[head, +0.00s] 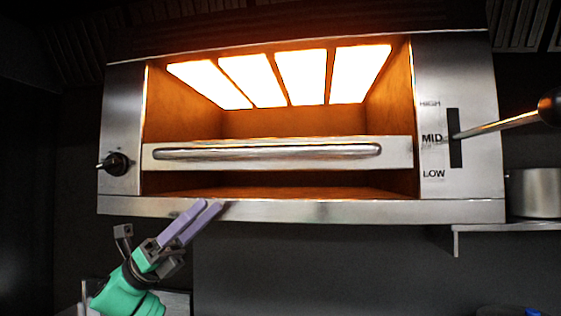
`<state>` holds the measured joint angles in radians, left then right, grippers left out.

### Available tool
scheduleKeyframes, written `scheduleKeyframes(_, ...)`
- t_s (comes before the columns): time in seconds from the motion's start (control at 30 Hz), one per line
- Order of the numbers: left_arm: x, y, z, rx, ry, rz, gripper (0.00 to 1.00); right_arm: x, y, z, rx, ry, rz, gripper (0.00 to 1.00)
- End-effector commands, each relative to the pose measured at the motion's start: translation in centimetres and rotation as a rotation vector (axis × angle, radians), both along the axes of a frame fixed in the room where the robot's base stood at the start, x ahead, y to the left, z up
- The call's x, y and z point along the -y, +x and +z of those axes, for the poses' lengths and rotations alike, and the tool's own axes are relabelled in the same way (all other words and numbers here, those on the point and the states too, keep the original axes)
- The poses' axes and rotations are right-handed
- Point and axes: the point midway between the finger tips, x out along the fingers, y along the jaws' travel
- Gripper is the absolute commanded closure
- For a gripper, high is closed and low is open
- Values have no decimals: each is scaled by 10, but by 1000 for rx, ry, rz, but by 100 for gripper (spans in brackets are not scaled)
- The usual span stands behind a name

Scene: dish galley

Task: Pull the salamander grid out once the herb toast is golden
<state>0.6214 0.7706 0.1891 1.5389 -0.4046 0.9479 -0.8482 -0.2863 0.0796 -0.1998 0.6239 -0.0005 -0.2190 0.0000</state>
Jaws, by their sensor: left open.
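The salamander (470,200) is a steel wall grill with several glowing panels at the top of its cavity. The salamander grid's steel front (400,154) spans the cavity at mid height and carries a long horizontal bar handle (265,152). The herb toast does not show; the grid's top surface is hidden behind its front. My left gripper (207,206), with pale purple fingers, is open and empty. In the picture it overlaps the salamander's bottom edge, below the left part of the handle, apart from the handle. My right gripper is out of view.
A black knob (115,163) is on the left panel. On the right, a lever with a dark ball end (550,106) sticks out of a slot at MID, between HIGH and LOW. A steel pot (536,193) stands on a shelf at right. The dark space below the salamander looks mostly clear.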

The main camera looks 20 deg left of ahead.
Motion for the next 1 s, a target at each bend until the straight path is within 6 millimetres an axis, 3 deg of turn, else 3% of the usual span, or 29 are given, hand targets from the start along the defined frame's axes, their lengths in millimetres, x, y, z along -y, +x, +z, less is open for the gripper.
scheduleKeyframes(0.17,15,6,23,5,2,-2,40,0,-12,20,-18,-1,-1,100)
scheduleKeyframes(0.3,38,18,52,3,1,-4,40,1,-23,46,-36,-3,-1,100)
scheduleKeyframes(0.53,77,37,92,2,-1,-3,40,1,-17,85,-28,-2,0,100)
scheduleKeyframes(0.7,92,45,102,0,-1,0,40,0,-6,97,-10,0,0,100)
scheduleKeyframes(0.97,94,46,100,0,-1,0,40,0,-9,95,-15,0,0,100)
scheduleKeyframes(1.0,94,46,100,0,-1,0,48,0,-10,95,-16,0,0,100)
